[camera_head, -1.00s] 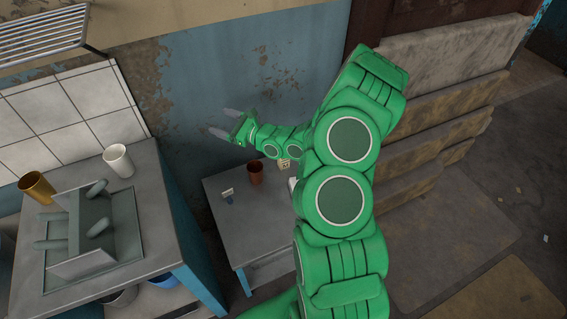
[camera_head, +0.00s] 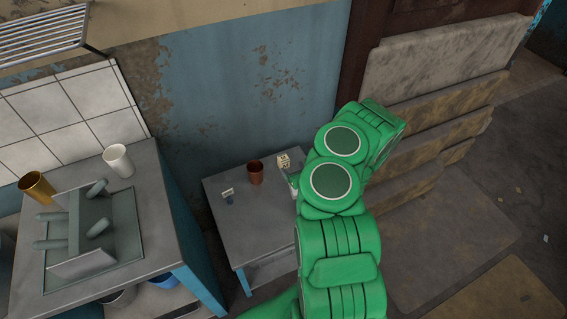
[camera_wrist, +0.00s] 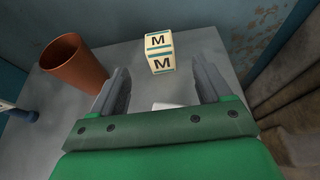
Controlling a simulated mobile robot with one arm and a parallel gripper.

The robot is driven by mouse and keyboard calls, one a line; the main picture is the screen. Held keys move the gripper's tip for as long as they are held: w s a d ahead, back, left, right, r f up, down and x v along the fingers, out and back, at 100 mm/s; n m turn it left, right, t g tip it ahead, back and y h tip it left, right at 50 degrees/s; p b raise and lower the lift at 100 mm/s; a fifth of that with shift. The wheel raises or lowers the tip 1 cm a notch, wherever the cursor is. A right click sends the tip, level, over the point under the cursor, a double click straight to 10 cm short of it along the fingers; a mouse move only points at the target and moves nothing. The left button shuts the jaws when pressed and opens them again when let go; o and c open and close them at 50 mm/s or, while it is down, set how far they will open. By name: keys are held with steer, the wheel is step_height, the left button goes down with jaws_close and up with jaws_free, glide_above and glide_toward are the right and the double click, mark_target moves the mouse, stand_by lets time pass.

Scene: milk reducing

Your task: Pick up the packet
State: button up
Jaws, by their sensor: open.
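A small cream box with black M letters (camera_wrist: 161,54), which looks like the packet, stands upright on the grey table (camera_wrist: 218,60). In the head view the box (camera_head: 284,161) is near the table's back right, beside my arm. My gripper (camera_wrist: 160,72) is open, with its fingers pointing toward the box, which shows between the fingertips. The fingers do not appear to touch it. In the head view my arm hides most of the gripper. A white object (camera_wrist: 168,105) lies between the fingers, nearer the palm, partly hidden by the gripper.
A brown cup (camera_wrist: 74,64) stands left of the box, close to the left finger; it also shows in the head view (camera_head: 255,173). A small blue and white item (camera_head: 228,195) is further left. The wall (camera_head: 240,90) rises behind the table.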

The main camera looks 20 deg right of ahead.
mark_target(283, 157)
steer(key=shift+x, duration=0.9)
steer(key=shift+r+x, duration=0.15)
steer(key=shift+x, duration=0.75)
steer(key=shift+r+x, duration=0.15)
steer(key=shift+x, duration=2)
steer(key=shift+a, duration=0.1)
steer(key=c, duration=1.2)
steer(key=shift+r, duration=0.2)
